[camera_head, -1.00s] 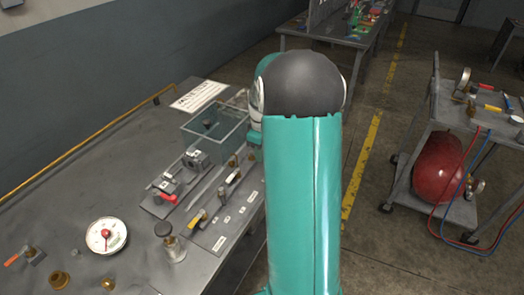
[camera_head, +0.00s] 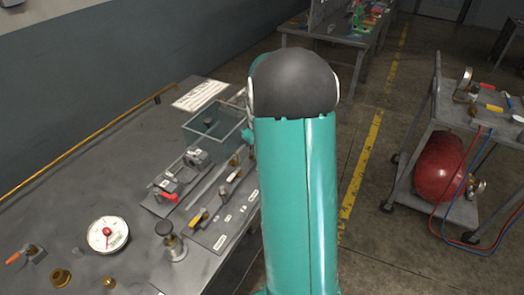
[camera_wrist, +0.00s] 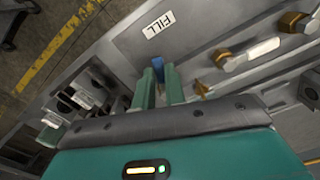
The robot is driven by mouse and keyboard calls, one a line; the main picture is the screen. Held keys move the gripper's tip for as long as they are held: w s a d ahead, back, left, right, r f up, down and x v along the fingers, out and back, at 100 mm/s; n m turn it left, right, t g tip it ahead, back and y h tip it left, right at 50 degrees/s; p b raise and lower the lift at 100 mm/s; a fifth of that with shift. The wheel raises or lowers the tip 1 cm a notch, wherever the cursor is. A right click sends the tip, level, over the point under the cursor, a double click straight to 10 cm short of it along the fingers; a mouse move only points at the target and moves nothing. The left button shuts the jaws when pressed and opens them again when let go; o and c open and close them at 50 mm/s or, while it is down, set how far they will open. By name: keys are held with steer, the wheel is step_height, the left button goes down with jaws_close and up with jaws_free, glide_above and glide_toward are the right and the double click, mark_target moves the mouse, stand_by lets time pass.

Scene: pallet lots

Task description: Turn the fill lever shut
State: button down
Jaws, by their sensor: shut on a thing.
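In the wrist view the white FILL label (camera_wrist: 158,25) is on the grey panel (camera_wrist: 195,40). Just below it is a blue lever (camera_wrist: 157,67), only partly visible. My gripper (camera_wrist: 160,74) has its two green fingers on either side of this lever and is shut on it. A brass fitting (camera_wrist: 202,88) shows right beside the right finger. The rest of the lever is hidden between the fingers. In the head view my arm covers the gripper and the FILL lever.
In the head view a clear box (camera_head: 222,138), a red-handled valve (camera_head: 164,194) and a round gauge (camera_head: 107,235) are on the bench. A cart with a red tank (camera_head: 440,170) stands right.

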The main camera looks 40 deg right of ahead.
steer(key=m, duration=0.2)
steer(key=a+m, duration=0.1)
steer(key=shift+w+a+m, duration=0.1)
steer(key=shift+a+m, duration=0.1)
steer(key=shift+m, duration=0.2)
steer(key=m, duration=0.2)
steer(key=a+m, duration=0.1)
steer(key=shift+w+m, duration=0.3)
steer(key=m, duration=0.2)
steer(key=w+a+m, duration=0.1)
steer(key=m, duration=0.1)
steer(key=shift+w+a+m, duration=0.1)
steer(key=shift+w+m, duration=0.1)
steer(key=shift+m, duration=0.45)
steer(key=shift+w+a+m, duration=0.1)
steer(key=shift+w+m, duration=0.1)
steer(key=shift+m, duration=0.45)
steer(key=c, duration=1.5)
jaws_free()
steer(key=shift+o, duration=0.2)
